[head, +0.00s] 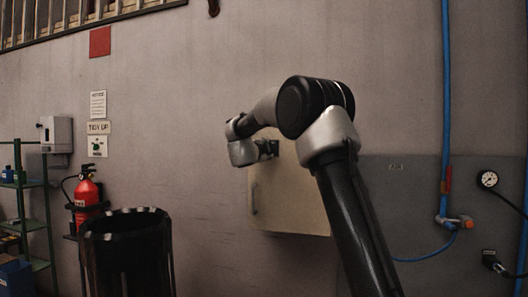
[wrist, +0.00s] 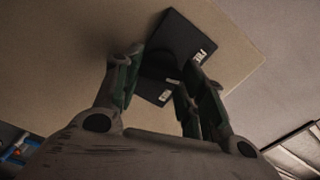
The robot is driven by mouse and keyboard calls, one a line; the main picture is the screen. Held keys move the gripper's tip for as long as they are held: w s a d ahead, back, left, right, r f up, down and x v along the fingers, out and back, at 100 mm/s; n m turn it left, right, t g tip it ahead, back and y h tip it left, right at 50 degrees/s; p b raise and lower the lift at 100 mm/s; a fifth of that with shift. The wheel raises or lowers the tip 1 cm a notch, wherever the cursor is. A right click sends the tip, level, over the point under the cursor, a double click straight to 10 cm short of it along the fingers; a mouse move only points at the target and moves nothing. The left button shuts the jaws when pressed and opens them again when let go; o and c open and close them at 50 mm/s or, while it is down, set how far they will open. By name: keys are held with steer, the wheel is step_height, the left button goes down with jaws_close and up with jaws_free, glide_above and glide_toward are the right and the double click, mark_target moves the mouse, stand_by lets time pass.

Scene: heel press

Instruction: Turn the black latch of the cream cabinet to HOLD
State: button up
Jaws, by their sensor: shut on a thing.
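The cream cabinet (head: 285,200) hangs on the wall in the head view, with my arm in front of its upper part. Its face also fills much of the wrist view (wrist: 70,65). In the head view my gripper (head: 268,149) is at the cabinet's upper left, where my wrist hides most of the latch. I cannot tell which label the latch points at.
A dark handle (head: 254,198) is on the cabinet's left side. A black bin (head: 126,250) and a red extinguisher (head: 87,196) stand left. A blue pipe (head: 446,110) with a valve and a gauge (head: 488,179) are right. The wall between bin and cabinet is clear.

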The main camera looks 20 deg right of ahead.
steer(key=m, duration=1.2)
steer(key=shift+f+m, duration=0.3)
stand_by(0.4)
steer(key=o, duration=1)
steer(key=shift+o, duration=0.2)
